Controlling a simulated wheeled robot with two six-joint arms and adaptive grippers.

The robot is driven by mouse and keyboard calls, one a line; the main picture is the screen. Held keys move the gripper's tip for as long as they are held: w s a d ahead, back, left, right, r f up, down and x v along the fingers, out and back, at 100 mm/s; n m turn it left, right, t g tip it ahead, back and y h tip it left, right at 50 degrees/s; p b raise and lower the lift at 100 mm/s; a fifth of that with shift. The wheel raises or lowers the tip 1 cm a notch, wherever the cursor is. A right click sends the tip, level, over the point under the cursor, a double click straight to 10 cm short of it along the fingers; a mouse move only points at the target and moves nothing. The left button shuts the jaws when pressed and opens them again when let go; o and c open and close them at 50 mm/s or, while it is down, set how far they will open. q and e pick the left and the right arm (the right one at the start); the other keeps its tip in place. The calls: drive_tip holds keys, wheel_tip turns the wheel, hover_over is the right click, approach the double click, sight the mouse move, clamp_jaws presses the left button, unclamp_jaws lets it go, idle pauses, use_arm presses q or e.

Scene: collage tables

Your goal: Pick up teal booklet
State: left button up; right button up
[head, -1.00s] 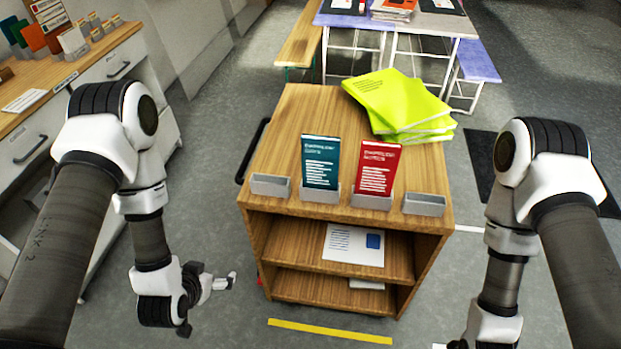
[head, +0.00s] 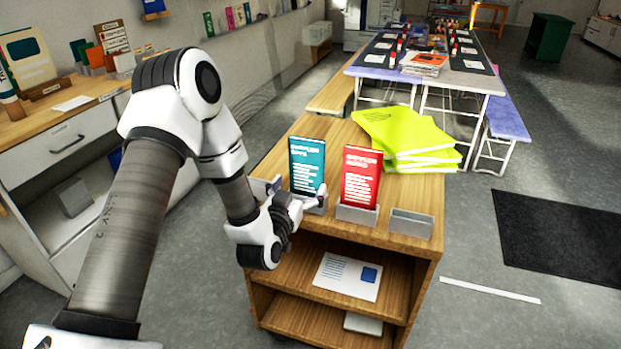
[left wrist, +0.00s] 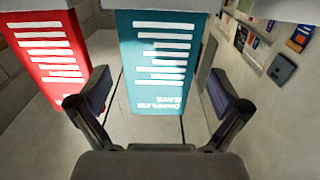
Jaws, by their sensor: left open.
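The teal booklet (head: 307,165) stands upright in a small grey holder on top of the wooden cart, its lower part partly behind my left gripper. My left gripper (head: 300,195) is open in front of it, near the holder. In the left wrist view the teal booklet (left wrist: 155,55) appears upside down between the two open fingers (left wrist: 158,108); no contact is visible. The red booklet (head: 360,177) stands in its own holder just to the right, and it shows at the left of the left wrist view (left wrist: 48,45). My right gripper is not in view.
The wooden cart (head: 412,195) has an empty grey holder (head: 411,223) at its right front. Lime-yellow folders (head: 410,135) are stacked at its back. A white sheet (head: 347,277) lies on the shelf below. A counter (head: 50,120) stands at the left.

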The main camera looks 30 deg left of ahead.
sight(306, 176)
use_arm(q)
drive_tip(key=p+x, duration=0.1)
drive_tip(key=x, duration=0.3)
drive_tip(key=shift+w+d+r, duration=0.1)
drive_tip(key=shift+w+r, duration=0.05)
drive_tip(key=shift+w, duration=0.25)
drive_tip(key=c, duration=1)
